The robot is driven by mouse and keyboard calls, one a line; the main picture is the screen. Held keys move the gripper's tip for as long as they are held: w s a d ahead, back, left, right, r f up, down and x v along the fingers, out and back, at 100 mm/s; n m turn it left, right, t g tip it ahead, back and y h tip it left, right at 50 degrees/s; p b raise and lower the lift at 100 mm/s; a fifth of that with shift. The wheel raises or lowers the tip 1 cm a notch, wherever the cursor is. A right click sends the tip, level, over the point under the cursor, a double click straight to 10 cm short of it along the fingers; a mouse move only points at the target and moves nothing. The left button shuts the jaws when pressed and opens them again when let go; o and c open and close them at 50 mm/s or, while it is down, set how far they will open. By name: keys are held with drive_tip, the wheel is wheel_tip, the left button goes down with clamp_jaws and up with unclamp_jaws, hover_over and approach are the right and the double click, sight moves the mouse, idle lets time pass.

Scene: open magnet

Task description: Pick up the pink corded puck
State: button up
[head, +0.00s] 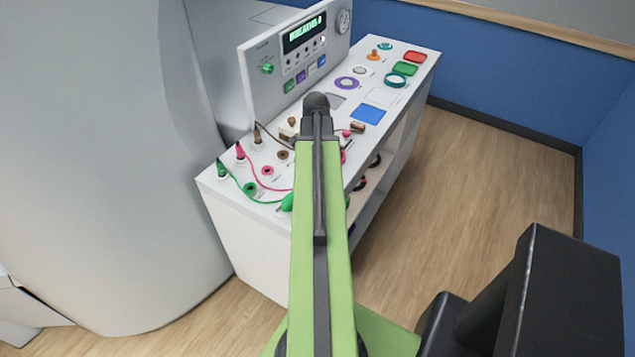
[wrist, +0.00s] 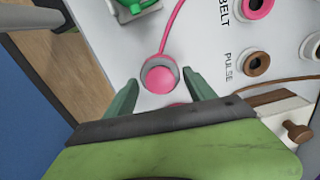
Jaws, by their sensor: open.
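The pink corded puck (wrist: 160,77) shows in the wrist view as a round pink top with a grey rim on the white bench top. A pink cord (wrist: 171,28) runs from it toward the top of the picture. My gripper (wrist: 160,83) is open, its two green fingers on the left and right of the puck. I cannot tell whether they touch it. Part of another pink thing shows just below the puck, cut off by the gripper body. In the head view the pink cord (head: 271,186) runs behind my arm, which hides the gripper.
A green corded piece (wrist: 135,6) lies near the puck. Pink (wrist: 258,5) and brown (wrist: 253,63) sockets and a pale block with a brown knob (wrist: 297,131) are to the right. The bench (head: 225,178) stands against a tall console; wooden floor (head: 470,190) is open at right.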

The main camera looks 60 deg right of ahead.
drive_tip(key=shift+r, duration=0.1)
clamp_jaws()
